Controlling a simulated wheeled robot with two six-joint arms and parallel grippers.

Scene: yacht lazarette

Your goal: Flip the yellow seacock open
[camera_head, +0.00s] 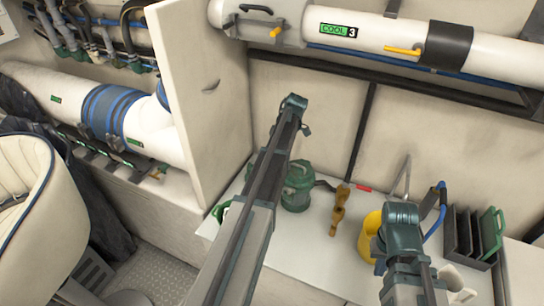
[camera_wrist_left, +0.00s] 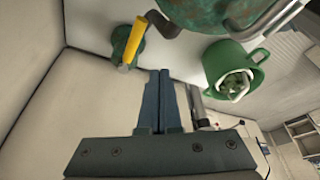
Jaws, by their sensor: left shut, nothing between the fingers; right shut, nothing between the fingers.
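The yellow seacock lever (camera_wrist_left: 132,42) shows in the left wrist view at the upper left. It sits on a round green body (camera_wrist_left: 124,48) against a pale surface. My left gripper (camera_wrist_left: 167,76) is shut and empty; its fingertips are apart from the lever, below it and to its right. In the head view the left gripper is hidden behind my own arm.
A green mug (camera_wrist_left: 224,74) stands right of my left fingers. A green canister (camera_head: 297,186), a brown object (camera_head: 339,210) and a yellow bucket (camera_head: 368,238) stand on the white counter (camera_head: 305,245). A grey rack (camera_head: 465,235) is at right. A white panel (camera_head: 205,90) rises left of the counter.

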